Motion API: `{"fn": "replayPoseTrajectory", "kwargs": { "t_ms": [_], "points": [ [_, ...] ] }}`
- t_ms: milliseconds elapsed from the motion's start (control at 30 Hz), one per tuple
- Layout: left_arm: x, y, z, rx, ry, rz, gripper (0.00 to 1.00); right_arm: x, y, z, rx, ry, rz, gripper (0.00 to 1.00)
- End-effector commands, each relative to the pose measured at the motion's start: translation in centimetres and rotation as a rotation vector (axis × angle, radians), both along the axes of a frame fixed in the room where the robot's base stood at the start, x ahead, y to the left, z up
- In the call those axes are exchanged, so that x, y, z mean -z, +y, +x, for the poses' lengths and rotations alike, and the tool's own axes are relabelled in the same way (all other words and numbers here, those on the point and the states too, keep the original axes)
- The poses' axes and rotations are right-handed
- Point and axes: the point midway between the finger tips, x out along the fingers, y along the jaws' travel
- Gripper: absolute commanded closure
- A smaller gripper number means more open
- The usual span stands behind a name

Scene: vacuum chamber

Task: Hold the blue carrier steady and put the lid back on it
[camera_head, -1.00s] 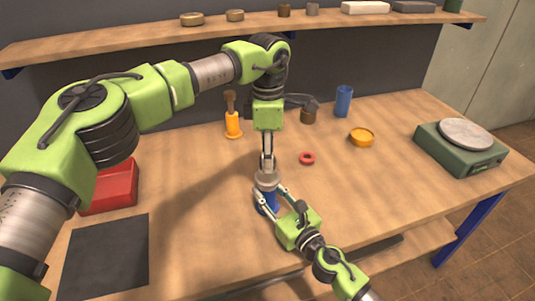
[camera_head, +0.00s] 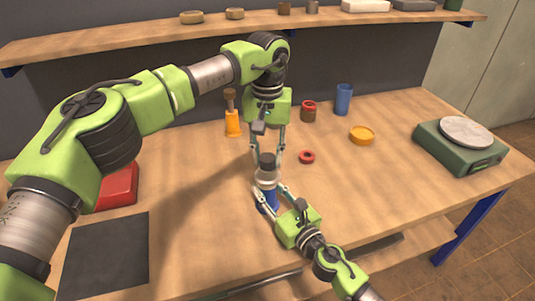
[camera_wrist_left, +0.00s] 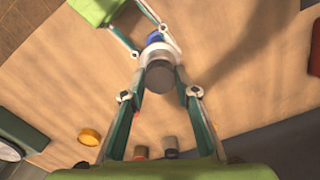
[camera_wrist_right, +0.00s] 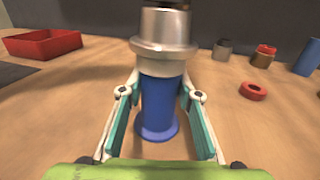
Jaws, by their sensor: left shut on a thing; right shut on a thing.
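The blue carrier (camera_wrist_right: 158,108) stands upright on the bench, its foot flat on the wood. It also shows in the head view (camera_head: 269,203). My right gripper (camera_head: 268,199) is shut on its body, one finger on each side. The silver lid (camera_wrist_right: 163,35) is on top of the carrier, in line with it; I cannot tell whether it is fully seated. My left gripper (camera_wrist_left: 158,68) comes from above and is shut on the lid's dark knob (camera_wrist_left: 158,77). The lid's pale rim shows in the left wrist view just beyond the knob.
A red ring (camera_head: 307,157) lies right of the carrier. Behind are an orange-handled tool (camera_head: 233,122), a brown-red pot (camera_head: 308,111), a blue cup (camera_head: 343,100) and a yellow dish (camera_head: 361,135). A scale (camera_head: 460,150) stands right; a red tray (camera_head: 117,187) and dark mat (camera_head: 105,255) lie left.

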Motion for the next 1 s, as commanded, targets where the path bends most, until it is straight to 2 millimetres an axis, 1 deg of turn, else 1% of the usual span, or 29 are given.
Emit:
{"fn": "replayPoseTrajectory", "kwargs": {
  "t_ms": [100,200,300,467,733,767,800,833,1000],
  "points": [
    [-0.08,0.05,0.06,0.219,-0.001,0.000,0.86,0.11,-0.12,0.04,0.003,0.002,-0.001,1.00],
    [-0.07,0.07,0.07,0.384,-0.002,0.000,0.86,0.12,-0.12,0.04,0.003,0.002,-0.001,1.00],
    [-0.06,0.08,0.08,0.505,-0.001,0.001,0.86,0.12,-0.12,0.04,0.003,0.002,-0.001,1.00],
    [-0.08,0.10,0.09,0.590,-0.001,0.001,0.86,0.12,-0.14,0.04,0.003,0.002,-0.001,1.00],
    [-0.09,0.12,0.12,0.593,-0.002,0.002,0.86,0.13,-0.15,0.04,0.003,0.003,-0.002,1.00],
    [-0.09,0.13,0.12,0.593,-0.002,0.002,0.67,0.13,-0.15,0.04,0.003,0.003,-0.002,1.00],
    [-0.09,0.12,0.11,0.593,-0.002,0.002,0.56,0.13,-0.15,0.04,0.003,0.003,-0.002,1.00],
    [-0.09,0.12,0.11,0.593,-0.002,0.002,0.55,0.13,-0.15,0.04,0.003,0.003,-0.002,1.00],
    [-0.03,0.08,0.08,0.593,-0.001,0.001,0.55,0.12,-0.14,0.04,0.003,0.002,-0.001,1.00]
  ]
}}
